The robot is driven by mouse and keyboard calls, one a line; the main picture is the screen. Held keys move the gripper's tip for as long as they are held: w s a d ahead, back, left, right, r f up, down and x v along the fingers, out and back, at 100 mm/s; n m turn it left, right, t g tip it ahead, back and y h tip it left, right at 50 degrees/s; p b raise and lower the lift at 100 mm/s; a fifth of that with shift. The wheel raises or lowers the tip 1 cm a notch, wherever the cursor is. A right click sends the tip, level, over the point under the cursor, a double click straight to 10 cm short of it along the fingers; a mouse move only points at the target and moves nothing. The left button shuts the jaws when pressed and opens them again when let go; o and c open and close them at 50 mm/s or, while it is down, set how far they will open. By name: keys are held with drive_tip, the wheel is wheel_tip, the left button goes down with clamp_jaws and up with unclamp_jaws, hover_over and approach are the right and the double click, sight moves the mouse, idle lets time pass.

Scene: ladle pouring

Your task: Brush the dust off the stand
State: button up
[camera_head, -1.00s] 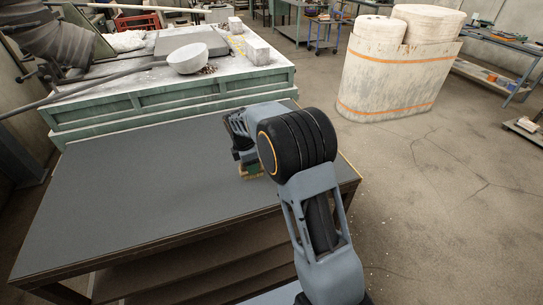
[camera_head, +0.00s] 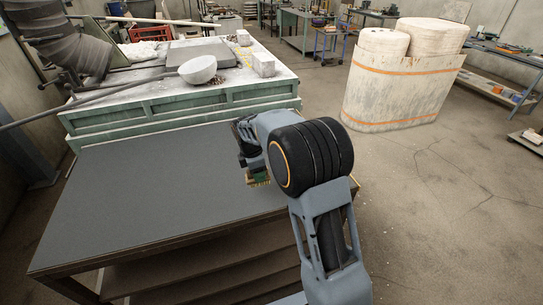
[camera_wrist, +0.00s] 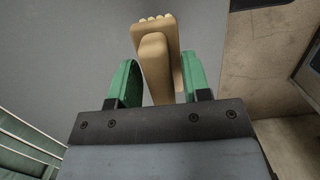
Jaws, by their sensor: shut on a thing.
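The stand is a dark grey flat-topped table (camera_head: 150,195) in front of me; its top also fills much of the wrist view (camera_wrist: 60,50). My gripper (camera_wrist: 157,85) has green fingers, one on each side of the tan wooden handle of a brush (camera_wrist: 155,55), and is shut on it. The brush's pale toothed end points away from the gripper, over the table top. In the head view my gripper is mostly hidden behind my arm, near the table's right side; a little of the brush (camera_head: 262,183) shows low by the top. I cannot make out dust on the grey surface.
Behind the table is a green-sided bench (camera_head: 185,112) with a pale bowl (camera_head: 197,70), blocks and a long rod. A large pale container with orange bands (camera_head: 400,88) stands at the back right. Open concrete floor (camera_head: 450,200) lies to the right.

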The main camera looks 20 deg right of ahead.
drive_tip(key=shift+r+p, duration=1.15)
drive_tip(key=shift+r, duration=0.65)
